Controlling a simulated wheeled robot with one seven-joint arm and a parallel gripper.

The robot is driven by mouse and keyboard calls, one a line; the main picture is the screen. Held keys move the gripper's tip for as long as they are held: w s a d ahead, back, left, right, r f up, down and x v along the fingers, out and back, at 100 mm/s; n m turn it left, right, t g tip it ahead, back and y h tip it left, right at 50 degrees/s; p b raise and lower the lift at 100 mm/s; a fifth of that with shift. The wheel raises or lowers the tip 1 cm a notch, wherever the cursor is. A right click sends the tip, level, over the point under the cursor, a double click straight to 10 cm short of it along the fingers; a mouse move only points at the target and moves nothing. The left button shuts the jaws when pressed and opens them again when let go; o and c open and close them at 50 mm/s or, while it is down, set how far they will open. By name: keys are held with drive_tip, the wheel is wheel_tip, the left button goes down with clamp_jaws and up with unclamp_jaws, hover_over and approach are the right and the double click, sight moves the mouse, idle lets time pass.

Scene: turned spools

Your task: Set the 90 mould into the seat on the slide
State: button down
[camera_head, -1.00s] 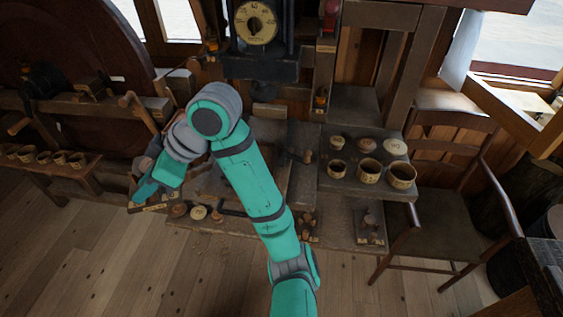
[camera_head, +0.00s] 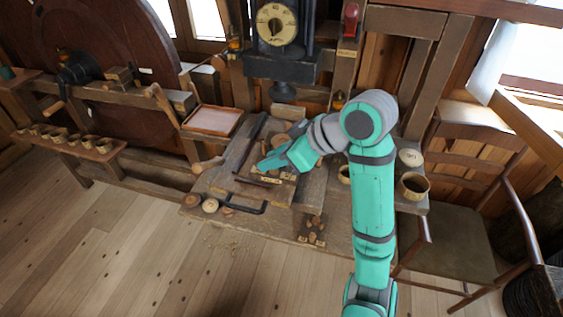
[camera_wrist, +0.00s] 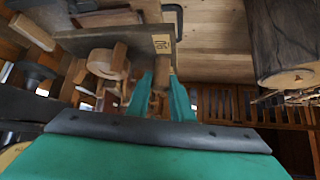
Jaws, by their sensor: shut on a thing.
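My gripper (camera_wrist: 166,88) is shut on a brown wooden grip that seems to belong to the mould. In the head view my gripper (camera_head: 264,165) is over the slide (camera_head: 228,162), a wooden bed with dark rails and a black front handle. A yellow label shows just below the fingers. The seat is hidden, and I cannot tell whether the mould touches it.
An empty reddish tray (camera_head: 213,119) is left of the slide. A press with a dial (camera_head: 276,24) stands behind. Cups (camera_head: 413,187) sit on the right shelf, partly behind my arm. A chair (camera_head: 470,195) is at right.

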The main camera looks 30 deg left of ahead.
sight(261, 150)
drive_tip(key=shift+w, duration=0.2)
drive_tip(key=w+a+f, duration=0.1)
drive_tip(key=a, duration=0.1)
drive_tip(key=w+a+f, duration=0.1)
drive_tip(key=w+a, duration=0.1)
drive_tip(key=w+a+f, duration=0.1)
drive_tip(key=a, duration=0.1)
drive_tip(key=shift+w+a+f, duration=0.2)
drive_tip(key=shift+a+f, duration=0.1)
drive_tip(key=shift+f, duration=0.05)
drive_tip(key=w+a+f, duration=0.1)
drive_tip(key=f, duration=0.1)
drive_tip(key=w+a+f, duration=0.1)
drive_tip(key=a+f, duration=0.2)
drive_tip(key=shift+w+a+f, duration=0.1)
drive_tip(key=shift+w+f, duration=0.2)
drive_tip(key=shift+w, duration=0.1)
drive_tip(key=shift+w+a+f, duration=0.1)
drive_tip(key=shift+f, duration=0.8)
drive_tip(key=shift+w+a+f, duration=0.1)
drive_tip(key=shift+f, duration=0.8)
drive_tip(key=shift+s+f, duration=0.1)
drive_tip(key=shift+f, duration=0.25)
drive_tip(key=c, duration=1.6)
unclamp_jaws()
drive_tip(key=shift+o, duration=0.2)
